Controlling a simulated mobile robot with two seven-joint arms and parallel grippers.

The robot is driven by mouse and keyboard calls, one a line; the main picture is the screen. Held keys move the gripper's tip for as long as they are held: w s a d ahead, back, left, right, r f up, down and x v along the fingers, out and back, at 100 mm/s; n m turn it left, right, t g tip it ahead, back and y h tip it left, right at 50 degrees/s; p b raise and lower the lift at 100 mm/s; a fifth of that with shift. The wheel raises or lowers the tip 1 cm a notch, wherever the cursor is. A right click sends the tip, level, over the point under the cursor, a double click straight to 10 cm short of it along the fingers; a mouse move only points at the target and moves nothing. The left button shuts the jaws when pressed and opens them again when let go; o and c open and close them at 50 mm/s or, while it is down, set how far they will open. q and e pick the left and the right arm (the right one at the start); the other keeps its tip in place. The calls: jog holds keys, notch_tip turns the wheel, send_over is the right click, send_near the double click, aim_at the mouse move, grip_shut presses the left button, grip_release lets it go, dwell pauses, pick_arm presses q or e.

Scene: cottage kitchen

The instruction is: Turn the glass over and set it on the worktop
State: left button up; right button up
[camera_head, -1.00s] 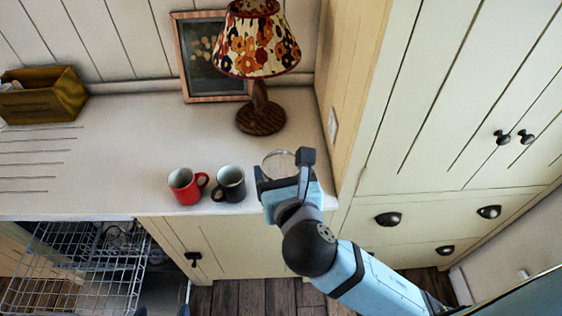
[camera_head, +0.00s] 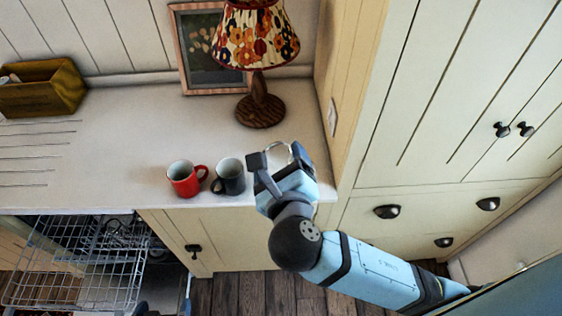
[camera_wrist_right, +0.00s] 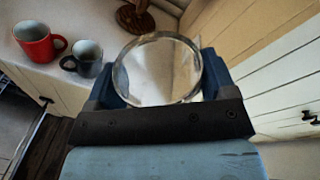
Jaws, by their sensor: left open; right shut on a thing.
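The clear glass (camera_wrist_right: 158,72) is between the fingers of my right gripper (camera_wrist_right: 152,92), which is shut on it. In the right wrist view its round end faces the camera; I cannot tell whether this is the mouth or the base. In the head view only a thin curved part of the glass (camera_head: 278,147) shows between the fingers of the right gripper (camera_head: 279,163), near the front right of the pale worktop (camera_head: 130,150). The glass looks tilted; whether it touches the worktop is unclear. My left gripper is not in view.
A red mug (camera_head: 184,181) and a dark mug (camera_head: 230,180) stand just left of my right gripper. A lamp (camera_head: 260,105) and a framed picture (camera_head: 188,60) stand behind. A tall cupboard (camera_head: 345,90) bounds the right. An open dishwasher rack (camera_head: 75,270) is at lower left.

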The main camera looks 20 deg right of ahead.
jog(key=n, duration=0.3)
jog(key=shift+a+r+n+t+h, duration=0.1)
jog(key=shift+r+n+t+h, duration=0.05)
jog(key=shift+n+t+h, duration=0.2)
jog(key=shift+w+d+n, duration=0.15)
jog(key=shift+d+n, duration=0.05)
jog(key=shift+n, duration=0.25)
jog(key=shift+a+n, duration=0.2)
jog(key=shift+n, duration=0.2)
jog(key=shift+d+h, duration=0.1)
jog(key=shift+h, duration=0.25)
jog(key=shift+f+m, duration=0.2)
jog(key=shift+m, duration=0.4)
jog(key=m+y, duration=0.1)
jog(key=m, duration=0.3)
jog(key=shift+s+y, duration=0.2)
jog(key=shift+y, duration=0.2)
jog(key=shift+m, duration=0.3)
